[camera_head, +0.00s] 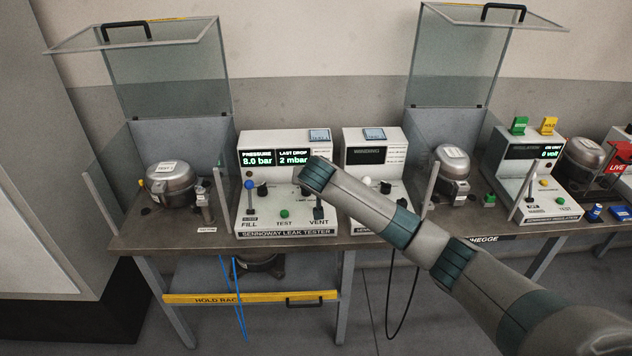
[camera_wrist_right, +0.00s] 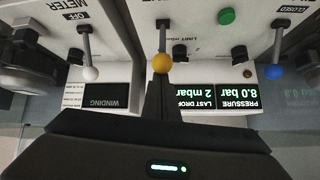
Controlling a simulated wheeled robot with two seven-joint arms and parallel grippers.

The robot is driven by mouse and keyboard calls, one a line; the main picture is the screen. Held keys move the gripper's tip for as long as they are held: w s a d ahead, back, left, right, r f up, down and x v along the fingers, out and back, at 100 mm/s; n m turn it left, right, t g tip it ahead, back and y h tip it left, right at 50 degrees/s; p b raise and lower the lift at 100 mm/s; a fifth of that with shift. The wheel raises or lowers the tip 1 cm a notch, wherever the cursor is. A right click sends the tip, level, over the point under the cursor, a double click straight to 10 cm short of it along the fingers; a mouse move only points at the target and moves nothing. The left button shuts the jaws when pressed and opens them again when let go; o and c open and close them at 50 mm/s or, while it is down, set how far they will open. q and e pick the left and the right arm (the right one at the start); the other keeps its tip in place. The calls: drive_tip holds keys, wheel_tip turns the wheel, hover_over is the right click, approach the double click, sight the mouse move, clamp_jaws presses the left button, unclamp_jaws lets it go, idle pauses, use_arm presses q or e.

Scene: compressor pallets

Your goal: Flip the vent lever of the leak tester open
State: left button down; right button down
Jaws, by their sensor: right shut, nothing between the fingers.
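The leak tester (camera_head: 287,226) stands on the bench, its screens reading 8.0 bar and 2 mbar. Its vent lever (camera_head: 318,212) is at the right of the panel, its upper part covered by my right arm in the head view. In the right wrist view the yellow-knobbed vent lever (camera_wrist_right: 162,62) shows upside down, right at the tips of my right gripper (camera_wrist_right: 160,86). The gripper is shut and empty; whether it touches the knob I cannot tell. The blue-knobbed fill lever (camera_head: 249,185) and green test button (camera_head: 284,213) are to the left. My left gripper is out of view.
The winding meter (camera_head: 373,147) stands close on the right; its white-knobbed lever (camera_wrist_right: 89,72) shows in the wrist view, marked OFF. Open clear guards flank the testers, with a compressor (camera_head: 171,183) on the left and another (camera_head: 453,163) on the right.

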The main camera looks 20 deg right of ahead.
drive_tip(key=shift+s+a+f+t, duration=0.2)
drive_tip(key=shift+s+f+t, duration=0.2)
drive_tip(key=shift+s, duration=0.15)
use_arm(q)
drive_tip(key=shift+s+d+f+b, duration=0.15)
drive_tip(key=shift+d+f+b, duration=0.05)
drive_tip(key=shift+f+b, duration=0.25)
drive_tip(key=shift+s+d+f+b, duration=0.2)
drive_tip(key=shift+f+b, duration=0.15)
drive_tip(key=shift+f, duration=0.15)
use_arm(e)
drive_tip(key=s, duration=0.1)
drive_tip(key=s+t, duration=0.1)
drive_tip(key=s+a+t+h, duration=0.1)
drive_tip(key=shift+s+f, duration=0.1)
drive_tip(key=shift+f, duration=0.3)
